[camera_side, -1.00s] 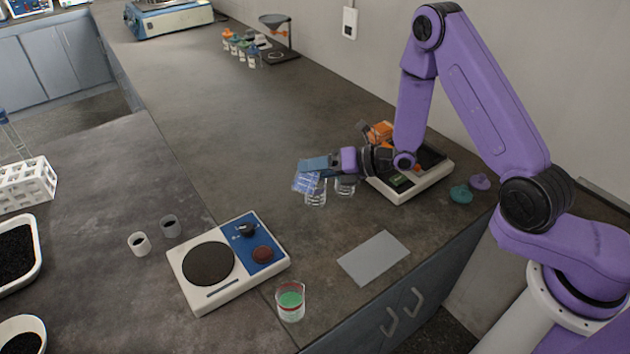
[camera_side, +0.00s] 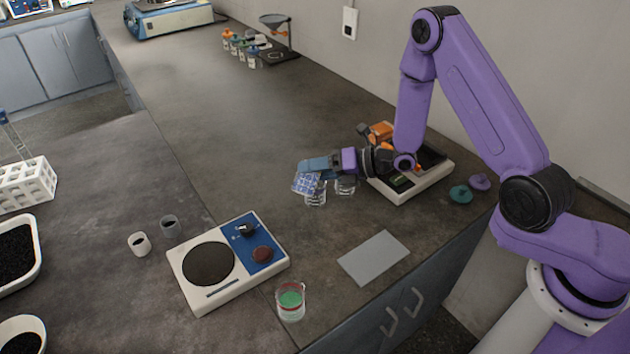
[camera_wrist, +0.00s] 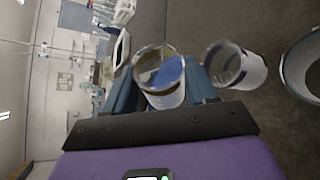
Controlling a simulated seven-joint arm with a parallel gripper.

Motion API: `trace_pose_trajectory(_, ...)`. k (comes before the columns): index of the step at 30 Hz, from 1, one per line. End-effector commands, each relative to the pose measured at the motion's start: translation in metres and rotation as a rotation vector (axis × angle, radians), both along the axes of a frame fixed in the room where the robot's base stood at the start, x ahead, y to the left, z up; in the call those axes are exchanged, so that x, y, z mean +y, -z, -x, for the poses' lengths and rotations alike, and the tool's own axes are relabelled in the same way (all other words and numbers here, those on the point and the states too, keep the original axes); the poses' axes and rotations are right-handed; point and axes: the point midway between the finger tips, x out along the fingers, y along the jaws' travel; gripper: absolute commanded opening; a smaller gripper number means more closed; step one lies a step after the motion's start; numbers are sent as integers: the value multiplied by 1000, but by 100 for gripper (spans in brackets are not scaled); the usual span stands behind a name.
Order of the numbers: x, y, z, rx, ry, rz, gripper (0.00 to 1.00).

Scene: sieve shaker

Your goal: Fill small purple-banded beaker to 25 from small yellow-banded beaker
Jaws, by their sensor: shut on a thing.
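My gripper (camera_side: 312,166) is shut on a small clear beaker (camera_wrist: 165,80) with a dull yellow band near its rim and blue liquid inside. The blue surface lies slanted in the wrist view, so the beaker looks tilted. In the side view, a blue, patterned patch (camera_side: 305,184) shows at my fingertips. A small beaker with a dark purple-looking band (camera_wrist: 236,66) is beside the held one in the wrist view, apart from it. Two clear beakers show under my gripper in the side view, one left (camera_side: 317,197) and one right (camera_side: 346,187). Their levels are too small to read.
A larger glass rim (camera_wrist: 302,65) is at the wrist view's right edge. A blue-and-white hotplate (camera_side: 225,262), a beaker of green liquid (camera_side: 290,301) and a grey mat (camera_side: 373,258) are in front. The counter left of my gripper is clear.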

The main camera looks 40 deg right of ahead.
Motion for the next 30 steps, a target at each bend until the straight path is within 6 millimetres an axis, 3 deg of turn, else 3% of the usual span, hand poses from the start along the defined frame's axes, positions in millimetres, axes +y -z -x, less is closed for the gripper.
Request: trace_pose_trajectory(30, -1, 1, -1, 28, -1, -52, 23)
